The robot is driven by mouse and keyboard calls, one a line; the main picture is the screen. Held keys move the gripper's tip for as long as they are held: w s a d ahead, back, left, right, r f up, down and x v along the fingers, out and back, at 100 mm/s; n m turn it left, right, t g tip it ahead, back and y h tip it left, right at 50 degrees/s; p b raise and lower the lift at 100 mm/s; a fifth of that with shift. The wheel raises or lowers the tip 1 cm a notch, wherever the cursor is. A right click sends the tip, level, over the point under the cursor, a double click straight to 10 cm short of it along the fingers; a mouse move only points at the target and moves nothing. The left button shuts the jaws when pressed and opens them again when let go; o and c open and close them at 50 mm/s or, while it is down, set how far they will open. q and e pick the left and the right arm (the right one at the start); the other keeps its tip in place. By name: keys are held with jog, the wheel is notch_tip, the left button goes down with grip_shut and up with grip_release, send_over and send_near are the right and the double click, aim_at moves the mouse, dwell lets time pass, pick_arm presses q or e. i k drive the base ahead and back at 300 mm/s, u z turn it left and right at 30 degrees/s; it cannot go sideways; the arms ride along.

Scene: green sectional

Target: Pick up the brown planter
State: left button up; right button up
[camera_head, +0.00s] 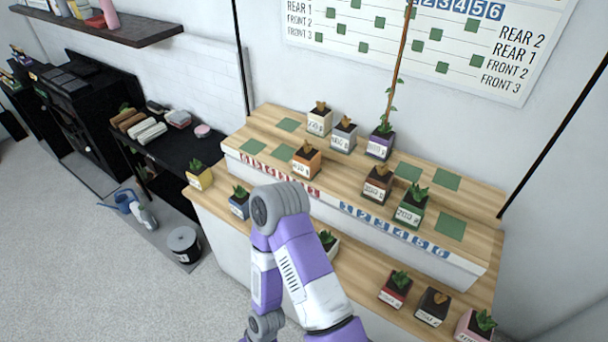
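A brown planter (377,186) with a white label and a tan plant stands upright on the front part of the upper wooden tier, between the orange planter (305,163) and a green planter (411,212). A very dark planter (433,308) stands on the lower tier at the right; I cannot tell whether it is black or dark brown. One of my purple and white arms bends up in front of the shelf's middle. Neither gripper is in view, and I see no arm part touching the brown planter.
The stepped wooden stand (262,118) holds several other planters and green square marks. A tall stemmed plant in a purple planter (380,147) stands behind the brown one. A black side table (168,150), a blue watering can (122,203) and a round bin (184,242) are at the left. Grey floor (70,270) is clear there.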

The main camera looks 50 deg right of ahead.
aim_at(378, 184)
jog(key=u, duration=0.5)
jog(key=i, duration=1.15)
jog(key=z, duration=2.65)
